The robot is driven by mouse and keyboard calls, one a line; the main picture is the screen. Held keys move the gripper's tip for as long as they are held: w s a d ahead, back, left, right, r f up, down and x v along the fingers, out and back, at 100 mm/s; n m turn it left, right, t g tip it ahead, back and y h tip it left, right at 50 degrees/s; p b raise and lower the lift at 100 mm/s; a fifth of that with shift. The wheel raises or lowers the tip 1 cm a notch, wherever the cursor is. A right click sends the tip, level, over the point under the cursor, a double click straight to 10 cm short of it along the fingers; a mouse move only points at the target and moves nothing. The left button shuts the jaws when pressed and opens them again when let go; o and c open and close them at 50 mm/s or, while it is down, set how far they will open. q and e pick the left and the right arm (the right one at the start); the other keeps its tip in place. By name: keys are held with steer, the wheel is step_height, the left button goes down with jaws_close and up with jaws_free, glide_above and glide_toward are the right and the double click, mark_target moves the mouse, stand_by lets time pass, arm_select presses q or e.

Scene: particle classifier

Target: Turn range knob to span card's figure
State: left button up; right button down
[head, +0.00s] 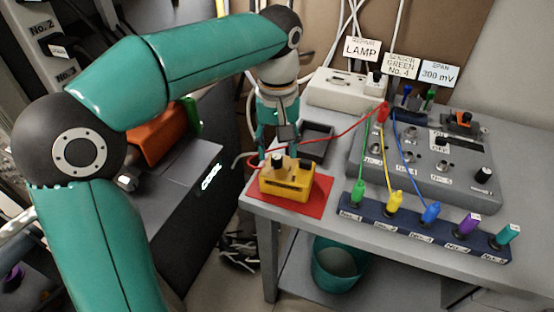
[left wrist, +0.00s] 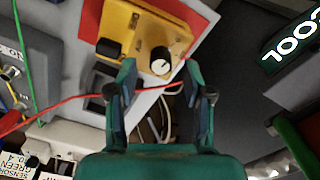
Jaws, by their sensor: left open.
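The span card (head: 440,73) stands at the back of the bench and reads 300 mV. A yellow box (head: 287,184) sits on a red mat (head: 318,203) at the bench's left edge. My left gripper (head: 279,144) is open and points down at the box. In the left wrist view, its fingertips (left wrist: 158,70) lie either side of the knob; contact cannot be told. My right gripper is out of view.
A red lead (head: 335,135) runs close by my left gripper. A dark tray (head: 316,142) lies behind the box. A grey panel (head: 425,187) and a strip of coloured plugs (head: 375,217) fill the right. A dark machine marked COOL (head: 195,190) stands left.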

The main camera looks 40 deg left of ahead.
arm_select(q)
steer(key=shift+f, duration=1.1)
jaws_close()
steer(key=shift+r, duration=0.1)
